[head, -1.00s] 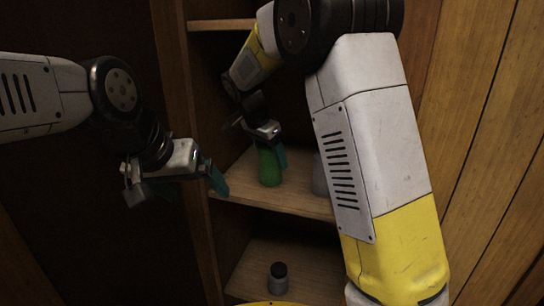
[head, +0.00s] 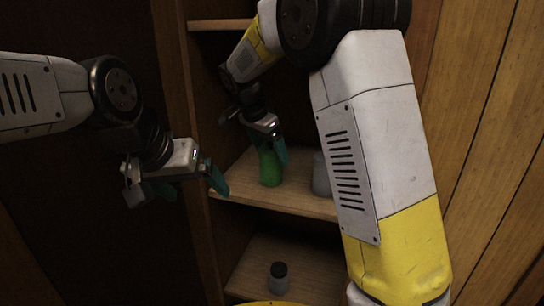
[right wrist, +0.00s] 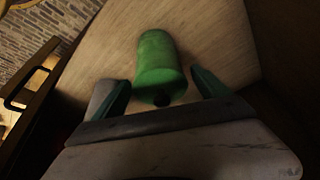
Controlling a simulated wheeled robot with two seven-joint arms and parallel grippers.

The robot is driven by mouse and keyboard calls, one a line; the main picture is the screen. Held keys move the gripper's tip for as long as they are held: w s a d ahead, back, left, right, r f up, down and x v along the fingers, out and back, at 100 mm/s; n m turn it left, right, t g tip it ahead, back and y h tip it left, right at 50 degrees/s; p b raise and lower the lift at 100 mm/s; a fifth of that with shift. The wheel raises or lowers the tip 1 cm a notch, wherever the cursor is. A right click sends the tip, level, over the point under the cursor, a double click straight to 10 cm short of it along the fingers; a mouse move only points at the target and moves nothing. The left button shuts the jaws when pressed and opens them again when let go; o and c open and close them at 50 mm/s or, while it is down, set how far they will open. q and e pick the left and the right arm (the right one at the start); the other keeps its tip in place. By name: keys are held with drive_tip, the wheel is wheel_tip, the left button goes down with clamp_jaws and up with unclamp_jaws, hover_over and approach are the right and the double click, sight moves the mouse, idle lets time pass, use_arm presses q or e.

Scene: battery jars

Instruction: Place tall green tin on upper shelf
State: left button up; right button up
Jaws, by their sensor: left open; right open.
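The tall green tin (head: 270,168) stands upright on the middle shelf (head: 240,184). My right gripper (head: 268,146) is open just above it, with its fingers near the tin's top. In the right wrist view the tin (right wrist: 160,62) shows between and beyond the open fingers (right wrist: 162,92), with a visible gap on each side. My left gripper (head: 192,187) is open and empty, in front of the cabinet's left side. The upper shelf (head: 222,25) shows only in part; my right arm hides the rest.
A grey jar (head: 320,176) stands right of the tin on the same shelf, partly behind my right arm. A dark-lidded jar (head: 279,278) stands on the lower shelf (head: 305,262). The cabinet's left upright (head: 178,110) is close to my left gripper.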

drive_tip(key=r, duration=0.1)
drive_tip(key=s+a+r, duration=0.1)
drive_tip(key=a, duration=0.1)
drive_tip(key=shift+s+r, duration=0.3)
drive_tip(key=shift+r, duration=0.1)
drive_tip(key=s+a, duration=0.7)
drive_tip(key=a, duration=0.1)
drive_tip(key=s+d+r+n+y, duration=0.1)
drive_tip(key=s+d+n+y, duration=0.15)
drive_tip(key=d, duration=0.45)
drive_tip(key=s+d+r+n+y, duration=0.2)
drive_tip(key=s+d, duration=0.1)
drive_tip(key=d, duration=0.5)
drive_tip(key=s+d+n+t+y, duration=0.1)
drive_tip(key=s+d+n+t, duration=0.2)
drive_tip(key=s+d, duration=0.6)
drive_tip(key=shift+s+d+f+n, duration=0.15)
drive_tip(key=shift+s+f+n, duration=0.3)
drive_tip(key=shift+s+n, duration=1.05)
drive_tip(key=shift+s, duration=0.15)
